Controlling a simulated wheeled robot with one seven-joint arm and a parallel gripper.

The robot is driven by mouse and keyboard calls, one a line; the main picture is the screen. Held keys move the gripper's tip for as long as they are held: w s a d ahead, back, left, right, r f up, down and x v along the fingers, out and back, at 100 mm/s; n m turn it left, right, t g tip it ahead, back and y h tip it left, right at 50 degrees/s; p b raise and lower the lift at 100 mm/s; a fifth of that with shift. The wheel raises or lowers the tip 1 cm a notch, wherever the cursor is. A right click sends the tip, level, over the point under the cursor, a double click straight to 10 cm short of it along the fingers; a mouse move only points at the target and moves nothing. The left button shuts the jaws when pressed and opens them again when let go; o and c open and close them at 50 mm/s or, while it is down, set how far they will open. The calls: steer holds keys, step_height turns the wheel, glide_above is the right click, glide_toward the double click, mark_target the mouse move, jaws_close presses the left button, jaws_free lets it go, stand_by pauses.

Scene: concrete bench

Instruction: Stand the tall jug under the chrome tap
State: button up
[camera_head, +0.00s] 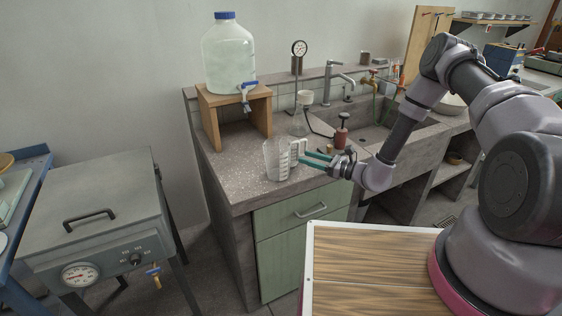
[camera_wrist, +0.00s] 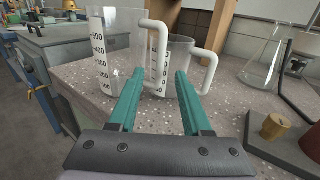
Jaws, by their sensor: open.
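The tall jug (camera_head: 277,163) is clear with printed markings and stands upright on the speckled counter; in the wrist view it is the jug (camera_wrist: 113,55) at left, with a white handle (camera_wrist: 155,55). A shorter clear jug (camera_wrist: 181,60) stands close behind it to the right, its handle pointing right. My gripper (camera_head: 309,159) is open beside the jugs. In the wrist view its green fingers (camera_wrist: 156,82) show on either side of the tall jug's handle; contact cannot be told. The chrome tap (camera_head: 328,82) rises behind the sink at the back.
A water bottle (camera_head: 229,55) with its own spigot stands on a wooden stand (camera_head: 207,118) at the counter's left. A conical flask (camera_wrist: 264,62) and a dark stand base with a brass weight (camera_wrist: 274,127) lie to the right. The sink (camera_head: 378,133) is right of the jugs.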

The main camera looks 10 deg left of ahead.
steer(key=shift+x, duration=1.15)
jaws_close()
stand_by(0.5)
